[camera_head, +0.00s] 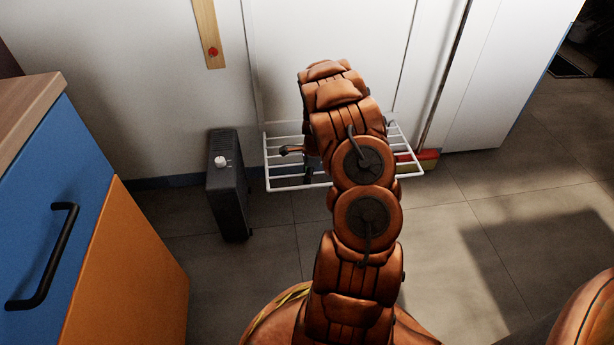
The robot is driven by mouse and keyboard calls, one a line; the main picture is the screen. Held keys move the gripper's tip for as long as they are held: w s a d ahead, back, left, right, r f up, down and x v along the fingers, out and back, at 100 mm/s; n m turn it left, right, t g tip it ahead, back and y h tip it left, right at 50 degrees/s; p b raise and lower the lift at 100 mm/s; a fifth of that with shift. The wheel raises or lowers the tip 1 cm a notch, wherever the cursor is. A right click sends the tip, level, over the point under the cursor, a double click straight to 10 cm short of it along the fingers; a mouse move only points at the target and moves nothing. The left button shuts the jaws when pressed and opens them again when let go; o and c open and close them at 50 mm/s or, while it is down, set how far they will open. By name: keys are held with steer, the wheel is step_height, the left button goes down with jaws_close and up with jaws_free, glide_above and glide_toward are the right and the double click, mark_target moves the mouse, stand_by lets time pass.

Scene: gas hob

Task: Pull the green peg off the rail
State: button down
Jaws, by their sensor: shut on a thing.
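A light wooden rail (206,30) is fixed upright on the white wall at the upper left, cut off by the top of the picture. A red peg (213,51) sits near its lower end. I see no green peg. My brown arm rises through the middle of the picture and bends away at its top, right of the rail and apart from it.
A white wire rack (279,184) stands out behind my arm, with a dark object (291,150) at its left. A narrow black box (227,185) stands on the floor. A blue and orange cabinet (84,190) fills the left. Floor at right is clear.

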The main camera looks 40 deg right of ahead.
steer(key=shift+r+p, duration=1.6)
steer(key=shift+r, duration=1.8)
steer(key=w+a+r+n+g, duration=0.1)
steer(key=w+a+r+n, duration=0.3)
steer(key=a+r+n, duration=0.4)
steer(key=w+a+r+n, duration=0.4)
steer(key=a+r, duration=0.2)
steer(key=a, duration=0.4)
steer(key=w+a+r+n+g, duration=0.1)
steer(key=w+a+r+n, duration=0.3)
steer(key=a+r+n, duration=0.3)
steer(key=s+a+r+n+h, duration=0.1)
steer(key=s+a+r+n, duration=0.1)
steer(key=a+r+n, duration=0.85)
steer(key=s+a+r+m+p, duration=0.1)
steer(key=r+m+p, duration=0.1)
steer(key=r+p, duration=0.8)
steer(key=s+r+m+p, duration=0.2)
steer(key=r+p, duration=0.9)
steer(key=p, duration=1.4)
steer(key=shift+a+r+g, duration=0.15)
steer(key=shift+a+g, duration=0.2)
steer(key=shift+g, duration=0.05)
